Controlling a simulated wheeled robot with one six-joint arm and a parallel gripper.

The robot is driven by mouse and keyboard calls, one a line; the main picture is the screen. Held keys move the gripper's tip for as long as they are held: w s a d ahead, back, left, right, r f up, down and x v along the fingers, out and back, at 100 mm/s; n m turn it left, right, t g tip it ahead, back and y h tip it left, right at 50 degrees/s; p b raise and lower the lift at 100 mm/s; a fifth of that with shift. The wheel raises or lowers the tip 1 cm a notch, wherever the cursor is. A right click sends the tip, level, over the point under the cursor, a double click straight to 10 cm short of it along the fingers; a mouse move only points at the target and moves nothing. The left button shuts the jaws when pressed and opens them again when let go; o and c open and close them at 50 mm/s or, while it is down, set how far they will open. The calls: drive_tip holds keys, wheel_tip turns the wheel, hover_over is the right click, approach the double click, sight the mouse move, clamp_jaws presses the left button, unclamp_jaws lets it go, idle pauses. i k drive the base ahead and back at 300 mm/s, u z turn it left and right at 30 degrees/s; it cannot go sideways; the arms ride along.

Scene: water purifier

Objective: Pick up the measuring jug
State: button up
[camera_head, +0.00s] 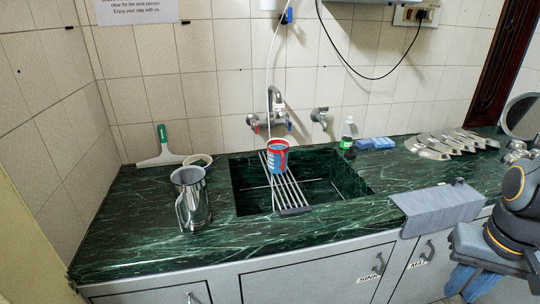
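A shiny metallic jug (190,200) with a side handle stands upright on the green marble counter, left of the sink. A smaller blue cup with red bands (277,156) stands on the slatted rack across the sink. I cannot tell from markings which one is the measuring jug. My gripper (468,284) is at the lower right, in front of the cabinets and below the counter edge, far from both vessels. Its blue fingers are partly hidden, and I cannot tell whether they are open.
The sink (340,172) has a metal rack (291,192) across it, with taps (278,115) behind. A grey cloth (437,207) hangs over the front edge. Metal plates (430,147) lie at the back right.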

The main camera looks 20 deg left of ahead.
sight(279, 159)
drive_tip(key=u, duration=0.5)
drive_tip(key=i, duration=0.5)
drive_tip(key=u, duration=0.75)
drive_tip(key=i, duration=0.55)
drive_tip(key=z, duration=0.05)
